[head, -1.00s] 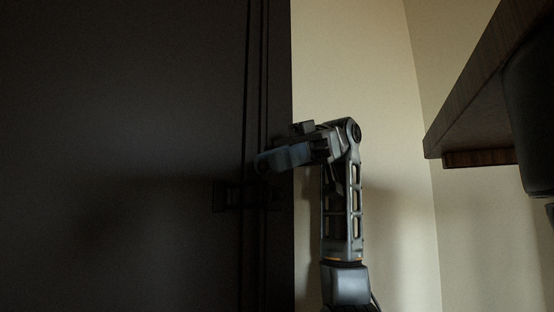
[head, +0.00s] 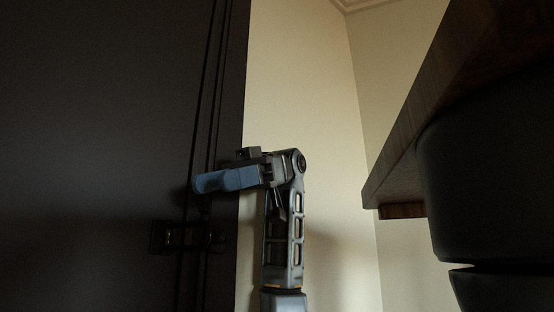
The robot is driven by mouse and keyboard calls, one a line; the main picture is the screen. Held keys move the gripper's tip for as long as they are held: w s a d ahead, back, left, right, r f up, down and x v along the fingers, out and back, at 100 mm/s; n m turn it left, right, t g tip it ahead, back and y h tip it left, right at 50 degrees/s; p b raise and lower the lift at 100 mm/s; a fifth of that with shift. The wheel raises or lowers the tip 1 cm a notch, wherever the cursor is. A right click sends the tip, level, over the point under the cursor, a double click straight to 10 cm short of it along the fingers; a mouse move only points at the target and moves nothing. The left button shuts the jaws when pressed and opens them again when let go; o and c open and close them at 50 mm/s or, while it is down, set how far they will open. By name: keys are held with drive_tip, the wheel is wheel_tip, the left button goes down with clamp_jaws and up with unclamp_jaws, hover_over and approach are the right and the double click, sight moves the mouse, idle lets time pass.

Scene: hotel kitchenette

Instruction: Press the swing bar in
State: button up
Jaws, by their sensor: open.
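The swing bar (head: 172,237) is a small dark metal fitting across the vertical seam of the dark door (head: 90,130), at the lower left in the head view. It is dim, and I cannot tell how far its bar stands out from the door. My gripper (head: 200,184) points left, with its bluish fingers above the swing bar in the picture. The gripper is open and holds nothing. It looks apart from the swing bar. The gap in depth between fingers and door is unclear.
A pale wall (head: 305,80) stands right of the door, beyond my arm. A wooden shelf or tabletop (head: 400,150) juts in at the right. A large dark rounded object (head: 490,170) is close below it. Room between arm and wooden edge looks free.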

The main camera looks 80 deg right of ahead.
drive_tip(key=s+d+r+b, duration=0.1)
drive_tip(key=s+d+r, duration=0.6)
drive_tip(key=s+r, duration=0.1)
drive_tip(key=shift+s+d+b, duration=0.3)
drive_tip(key=shift+s, duration=0.15)
drive_tip(key=shift+c, duration=0.2)
